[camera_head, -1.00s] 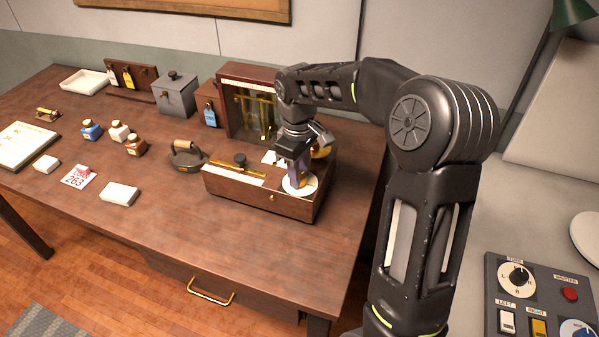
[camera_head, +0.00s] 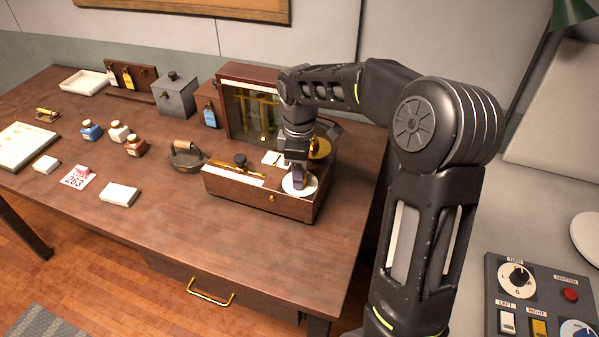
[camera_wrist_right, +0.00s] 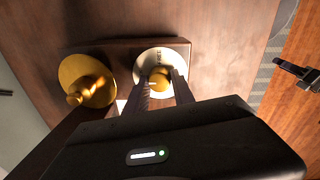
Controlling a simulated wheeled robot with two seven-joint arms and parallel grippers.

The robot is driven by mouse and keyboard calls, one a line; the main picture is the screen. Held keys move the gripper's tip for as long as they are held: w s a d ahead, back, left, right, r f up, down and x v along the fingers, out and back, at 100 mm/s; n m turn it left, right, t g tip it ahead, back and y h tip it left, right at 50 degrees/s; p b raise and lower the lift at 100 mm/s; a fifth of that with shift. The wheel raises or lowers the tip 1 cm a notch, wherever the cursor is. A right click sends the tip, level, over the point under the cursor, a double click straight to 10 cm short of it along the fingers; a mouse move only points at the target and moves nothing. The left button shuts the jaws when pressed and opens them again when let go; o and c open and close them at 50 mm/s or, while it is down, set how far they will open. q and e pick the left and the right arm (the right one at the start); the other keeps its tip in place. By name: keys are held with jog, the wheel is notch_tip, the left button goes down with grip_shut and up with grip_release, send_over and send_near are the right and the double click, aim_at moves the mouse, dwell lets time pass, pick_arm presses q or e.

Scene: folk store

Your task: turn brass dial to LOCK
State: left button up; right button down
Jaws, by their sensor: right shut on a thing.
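The brass dial is a round brass knob on a white disc with dark lettering; the knob shows in the right wrist view (camera_wrist_right: 159,78), and the white disc (camera_head: 311,188) shows at the right front of the wooden box (camera_head: 238,191). My right gripper (camera_head: 298,180) reaches down onto it, its two fingers (camera_wrist_right: 160,88) shut around the knob's sides. In the head view the fingers cover the knob.
A larger brass piece (camera_wrist_right: 87,81) stands close beside the dial. A glass-fronted case (camera_head: 249,100) rises behind the box. A black iron (camera_head: 186,158) stands left of it. A control panel (camera_head: 541,297) is at lower right. The table's front is clear.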

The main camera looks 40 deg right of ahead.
jog(key=shift+r, duration=0.1)
jog(key=c, duration=1.1)
grip_release()
jog(key=shift+o, duration=0.2)
notch_tip(320, 180, up, 8)
jog(key=shift+s+a+f+b, duration=0.1)
jog(key=shift+f+b, duration=0.05)
jog(key=shift+b, duration=0.45)
